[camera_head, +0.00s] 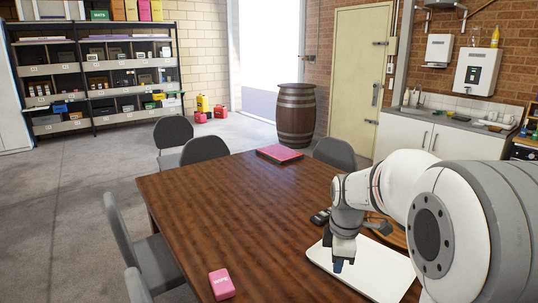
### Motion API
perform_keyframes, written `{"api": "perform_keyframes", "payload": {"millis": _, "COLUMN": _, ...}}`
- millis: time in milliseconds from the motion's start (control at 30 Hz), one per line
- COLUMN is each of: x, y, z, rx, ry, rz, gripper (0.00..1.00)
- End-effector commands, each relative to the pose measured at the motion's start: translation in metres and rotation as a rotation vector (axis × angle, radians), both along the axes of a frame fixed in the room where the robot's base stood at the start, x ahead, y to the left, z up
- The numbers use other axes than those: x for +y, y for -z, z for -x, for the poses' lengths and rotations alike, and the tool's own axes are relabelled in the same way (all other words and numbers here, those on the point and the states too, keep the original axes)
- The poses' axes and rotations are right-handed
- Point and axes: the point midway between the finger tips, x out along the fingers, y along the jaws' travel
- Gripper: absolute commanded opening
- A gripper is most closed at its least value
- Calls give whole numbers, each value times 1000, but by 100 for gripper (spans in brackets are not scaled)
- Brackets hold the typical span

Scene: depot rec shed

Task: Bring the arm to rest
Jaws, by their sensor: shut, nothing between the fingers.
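My arm reaches in from the right side of the head view, with its white and grey links over the right part of the brown table (215,208). My gripper (339,265) points down over a white tray (375,277) and is shut with nothing held. The fingertips look dark and sit above or near the tray's left part; I cannot tell the exact height. The arm hides part of the tray and the table behind it.
A pink box (221,285) lies near the table's front edge. A red flat case (280,154) lies at the far end. Grey chairs (205,149) stand around the table. The table's middle is clear.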

Motion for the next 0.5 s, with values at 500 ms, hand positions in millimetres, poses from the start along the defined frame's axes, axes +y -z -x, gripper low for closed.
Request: {"api": "perform_keyframes", "payload": {"millis": 500, "x": 20, "y": -45, "z": 170, "rx": -111, "ry": 1125, "rz": -163, "gripper": 0}}
